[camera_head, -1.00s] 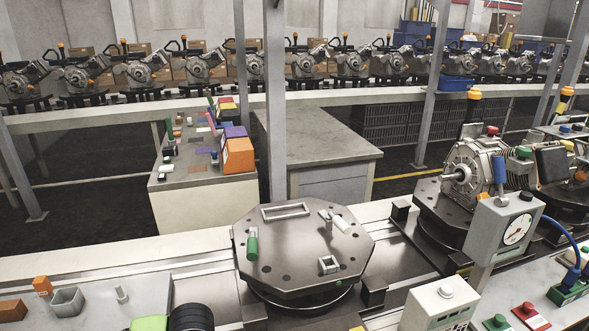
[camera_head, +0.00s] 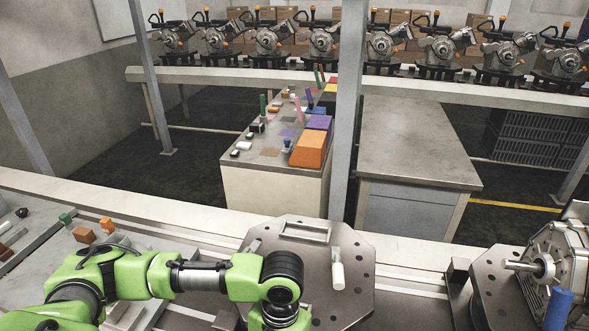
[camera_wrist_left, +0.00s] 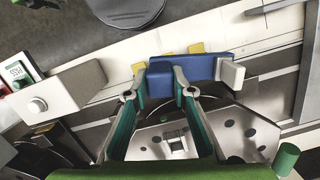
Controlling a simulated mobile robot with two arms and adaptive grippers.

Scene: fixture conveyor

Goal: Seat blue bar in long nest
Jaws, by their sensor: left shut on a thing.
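In the left wrist view my left gripper (camera_wrist_left: 163,88) is shut on the blue bar (camera_wrist_left: 180,74), which lies crosswise between the two fingertips. The bar appears above the dark octagonal fixture plate (camera_wrist_left: 205,132); the exact gap is unclear. In the head view my green left arm reaches over the left front of that plate (camera_head: 355,300), and its gripper is out of sight. The long nest, a pale rectangular frame (camera_head: 305,231), sits at the plate's back edge and looks empty. A small square nest (camera_wrist_left: 176,140) shows in the wrist view. My right gripper is not in view.
A green cylinder (camera_wrist_left: 287,158) shows at the wrist view's lower right. A metal post (camera_head: 346,120) rises behind the plate. A motor unit (camera_head: 555,265) is at right. A grey box (camera_wrist_left: 58,92) is at the wrist view's left.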

